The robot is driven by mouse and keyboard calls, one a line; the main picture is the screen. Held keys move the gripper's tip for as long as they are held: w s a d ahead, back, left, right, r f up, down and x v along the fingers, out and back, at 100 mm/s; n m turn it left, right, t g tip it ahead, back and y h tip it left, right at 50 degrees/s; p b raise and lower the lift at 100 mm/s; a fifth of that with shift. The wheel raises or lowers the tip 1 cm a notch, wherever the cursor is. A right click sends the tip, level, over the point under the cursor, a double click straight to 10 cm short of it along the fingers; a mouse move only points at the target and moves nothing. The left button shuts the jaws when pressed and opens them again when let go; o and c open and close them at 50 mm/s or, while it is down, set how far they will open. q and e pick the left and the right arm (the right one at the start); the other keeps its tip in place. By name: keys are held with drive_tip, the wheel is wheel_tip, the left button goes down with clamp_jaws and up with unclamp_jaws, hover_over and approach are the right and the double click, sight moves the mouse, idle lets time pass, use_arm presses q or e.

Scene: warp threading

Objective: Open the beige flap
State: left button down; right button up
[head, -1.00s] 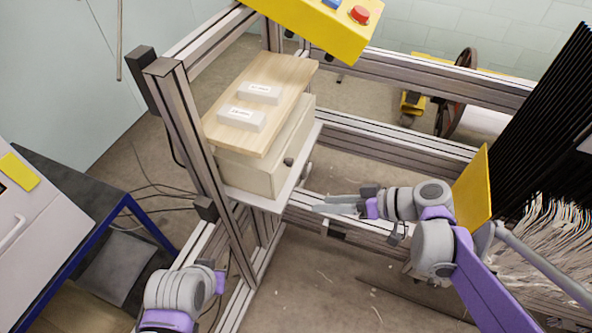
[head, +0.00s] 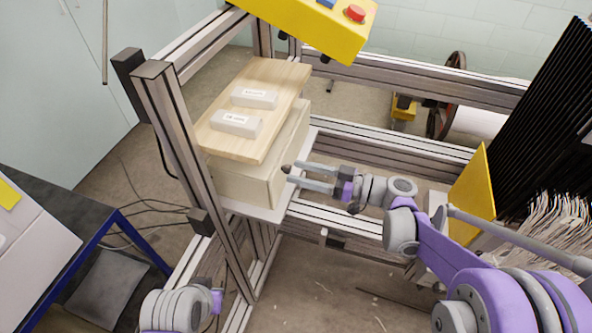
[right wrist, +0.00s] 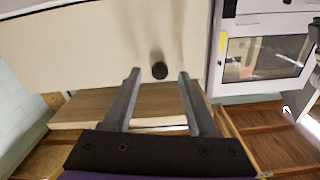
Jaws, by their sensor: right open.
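The beige flap (head: 262,165) is the front of a beige box under a wooden board, and it looks closed. Its small dark knob (head: 286,169) sticks out toward my right gripper (head: 294,173). The right gripper is open, its fingers pointing at the flap. In the right wrist view the flap (right wrist: 85,45) fills the upper left and the knob (right wrist: 159,70) shows between the tips of the open fingers (right wrist: 159,75). I cannot tell if a finger touches it. My left arm is at the bottom left of the head view; its fingers cannot be made out.
The wooden board (head: 282,85) carries two white labelled blocks (head: 237,123). A metal post (head: 180,130) stands left of the box, and a metal rail (head: 390,145) runs behind my right arm. A yellow control box (head: 310,22) hangs above. A yellow plate (head: 472,190) stands at right.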

drive_tip(key=shift+x, duration=0.9)
clamp_jaws()
idle(0.8)
